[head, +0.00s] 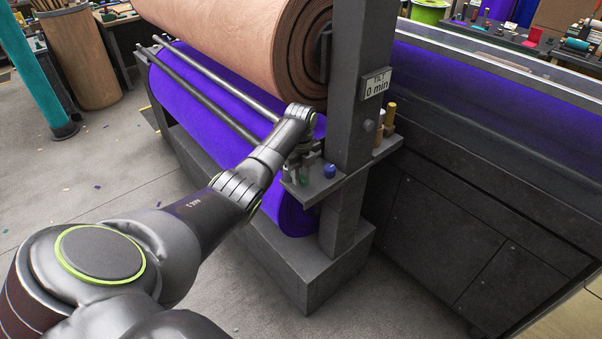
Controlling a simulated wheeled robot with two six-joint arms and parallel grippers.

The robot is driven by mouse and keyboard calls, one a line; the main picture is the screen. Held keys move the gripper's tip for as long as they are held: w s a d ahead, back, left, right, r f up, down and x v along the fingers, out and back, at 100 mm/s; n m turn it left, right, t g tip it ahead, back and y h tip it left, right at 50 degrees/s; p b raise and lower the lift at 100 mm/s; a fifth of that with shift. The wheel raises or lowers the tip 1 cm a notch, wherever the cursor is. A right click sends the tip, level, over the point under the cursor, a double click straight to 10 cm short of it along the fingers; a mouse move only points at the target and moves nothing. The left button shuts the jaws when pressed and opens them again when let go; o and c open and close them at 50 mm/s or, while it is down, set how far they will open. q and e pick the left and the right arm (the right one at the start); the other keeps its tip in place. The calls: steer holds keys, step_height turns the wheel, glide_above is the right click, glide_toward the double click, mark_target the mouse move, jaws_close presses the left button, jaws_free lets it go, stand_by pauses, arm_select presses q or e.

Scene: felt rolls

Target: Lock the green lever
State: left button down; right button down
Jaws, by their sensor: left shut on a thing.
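The green lever (305,181) is on a small dark shelf at the front post of the felt roll stand. Only a bit of its green shows below my gripper; the rest is hidden, so I cannot tell its angle. My left gripper (302,171) reaches in from the left and is shut on the green lever, its fingers mostly hidden by the wrist. A blue knob (330,170) stands on the same shelf (326,188), just right of the gripper. My right gripper is not in view.
The dark post (351,120) rises close to the right of my gripper, with a sign (376,84) reading "TILT 0 min". A brown felt roll (235,40) hangs above and a purple roll (205,110) lies behind my arm. Grey floor (90,175) is open at left.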

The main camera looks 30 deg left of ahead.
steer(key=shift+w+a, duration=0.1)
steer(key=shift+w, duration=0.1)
arm_select(q)
steer(key=c, duration=1.2)
jaws_free()
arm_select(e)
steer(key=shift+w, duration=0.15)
arm_select(q)
step_height(320, 180, up, 11)
steer(key=b, duration=0.3)
step_height(320, 180, up, 5)
steer(key=p, duration=0.5)
glide_above(301, 176)
steer(key=shift+r+p, duration=0.7)
steer(key=shift+p, duration=0.05)
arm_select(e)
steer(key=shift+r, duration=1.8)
